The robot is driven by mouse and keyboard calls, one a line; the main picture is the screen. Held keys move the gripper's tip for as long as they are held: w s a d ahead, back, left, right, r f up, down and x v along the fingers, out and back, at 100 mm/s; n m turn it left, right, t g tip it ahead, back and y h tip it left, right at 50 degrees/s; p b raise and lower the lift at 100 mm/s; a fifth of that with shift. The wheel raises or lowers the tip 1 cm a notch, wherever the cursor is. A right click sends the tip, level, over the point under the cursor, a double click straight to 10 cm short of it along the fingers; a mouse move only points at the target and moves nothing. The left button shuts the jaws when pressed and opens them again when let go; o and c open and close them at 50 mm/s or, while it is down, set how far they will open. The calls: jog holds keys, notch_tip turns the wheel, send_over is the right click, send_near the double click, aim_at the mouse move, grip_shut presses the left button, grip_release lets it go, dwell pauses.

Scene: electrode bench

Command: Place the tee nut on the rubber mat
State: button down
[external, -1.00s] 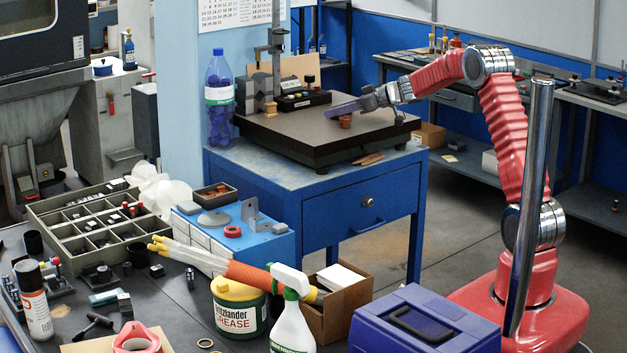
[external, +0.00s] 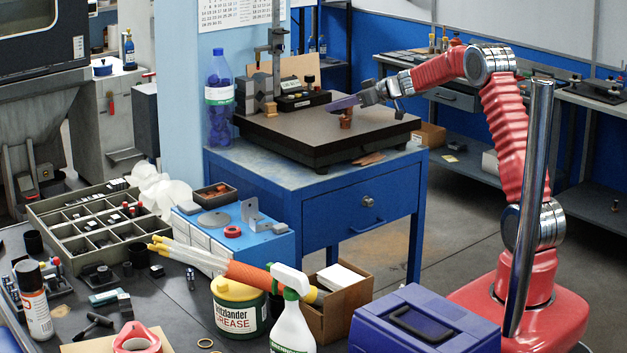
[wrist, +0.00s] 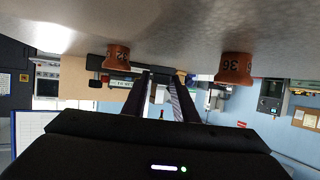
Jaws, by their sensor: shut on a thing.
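In the wrist view the scene is upside down, and the fingers (wrist: 161,78) run parallel and close together near the middle. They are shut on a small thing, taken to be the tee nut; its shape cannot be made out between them. I cannot pick out the rubber mat for certain in either view.
One copper-coloured piece (external: 346,121) stands on the plate just below my gripper; another (external: 270,109) stands further left. Two numbered ones (wrist: 117,55) (wrist: 234,68) flank the fingers in the wrist view. A height gauge (external: 276,50) and a blue-capped bottle (external: 219,100) stand behind-left.

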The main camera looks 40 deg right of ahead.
jog(key=shift+r, duration=0.5)
jog(key=s+d, duration=0.4)
jog(key=s, duration=0.4)
jog(key=s+d, duration=0.3)
jog(key=s, duration=0.5)
jog(key=shift+s+d+r, duration=0.15)
jog(key=shift+d+r, duration=0.2)
jog(key=shift+r, duration=0.05)
jog(key=s+a+f+n+g+y, duration=0.1)
jog(key=s+a+f, duration=0.15)
jog(key=a, duration=0.75)
jog(key=s+a+f+n+g+y, duration=0.15)
jog(key=a+f, duration=0.25)
jog(key=a, duration=0.6)
jog(key=s+d+f+m+t+h, duration=0.3)
jog(key=d+f+m+h, duration=0.1)
jog(key=d+f, duration=0.5)
jog(key=shift+s+d+f, duration=0.2)
jog(key=shift+s+d, duration=0.1)
jog(key=shift+d, duration=0.7)
jog(key=shift+d, duration=0.1)
